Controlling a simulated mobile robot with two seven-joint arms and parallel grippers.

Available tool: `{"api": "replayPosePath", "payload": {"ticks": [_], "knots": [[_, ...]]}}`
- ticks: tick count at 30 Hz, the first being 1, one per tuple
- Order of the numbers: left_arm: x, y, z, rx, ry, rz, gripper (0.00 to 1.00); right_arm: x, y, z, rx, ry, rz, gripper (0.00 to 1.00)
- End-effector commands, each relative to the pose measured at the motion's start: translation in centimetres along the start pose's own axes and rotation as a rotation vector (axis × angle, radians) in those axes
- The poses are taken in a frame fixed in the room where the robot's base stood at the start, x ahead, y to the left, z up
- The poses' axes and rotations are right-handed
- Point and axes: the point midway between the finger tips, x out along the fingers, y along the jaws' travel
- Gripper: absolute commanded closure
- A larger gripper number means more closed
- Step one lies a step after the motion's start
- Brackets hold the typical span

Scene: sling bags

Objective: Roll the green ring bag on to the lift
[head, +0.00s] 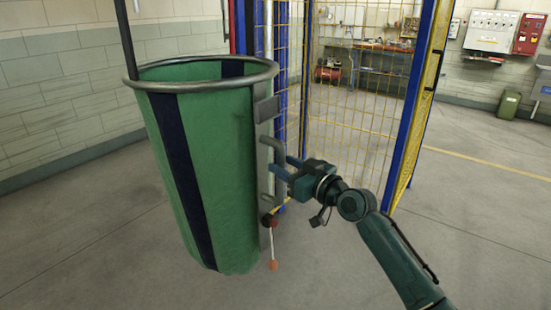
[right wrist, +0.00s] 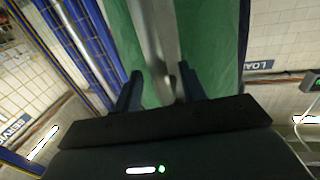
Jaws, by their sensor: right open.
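The green ring bag (head: 215,150), with a dark blue stripe and a grey metal ring at its top, hangs upright on the left in the head view. A grey bent handle (head: 266,165) stands on its right side. My right gripper (head: 283,168) is at this handle, its fingers open and pointing left. In the right wrist view the right gripper (right wrist: 160,88) shows its two fingers apart, with a grey bar (right wrist: 152,40) between them and the green cloth (right wrist: 205,40) behind. Whether they touch the bar I cannot tell. My left gripper is out of view.
A cage of yellow mesh with blue posts (head: 345,120) stands just behind and right of the bag; I cannot tell whether it is the lift. A block wall (head: 60,90) is at left. A workbench (head: 370,45) and a green bin (head: 508,105) are far back. Floor at right is clear.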

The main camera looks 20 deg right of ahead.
Motion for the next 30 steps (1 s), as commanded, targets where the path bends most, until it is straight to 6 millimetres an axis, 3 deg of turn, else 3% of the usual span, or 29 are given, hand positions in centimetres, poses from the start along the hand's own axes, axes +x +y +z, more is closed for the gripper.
{"api": "replayPosePath", "payload": {"ticks": [3, 7, 19, 30], "knots": [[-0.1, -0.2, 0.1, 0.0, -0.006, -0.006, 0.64, 2.0, 0.0, -0.1, 0.002, 0.002, 0.0, 0.59], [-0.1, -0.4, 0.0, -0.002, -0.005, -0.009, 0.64, 3.3, 0.0, 0.0, 0.001, 0.001, 0.0, 0.59], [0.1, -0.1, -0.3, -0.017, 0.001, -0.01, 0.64, 3.9, 0.0, 0.1, -0.001, 0.0, 0.0, 0.59], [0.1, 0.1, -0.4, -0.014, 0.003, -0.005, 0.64, 3.9, 0.0, 0.1, 0.0, 0.0, 0.0, 0.89]]}}
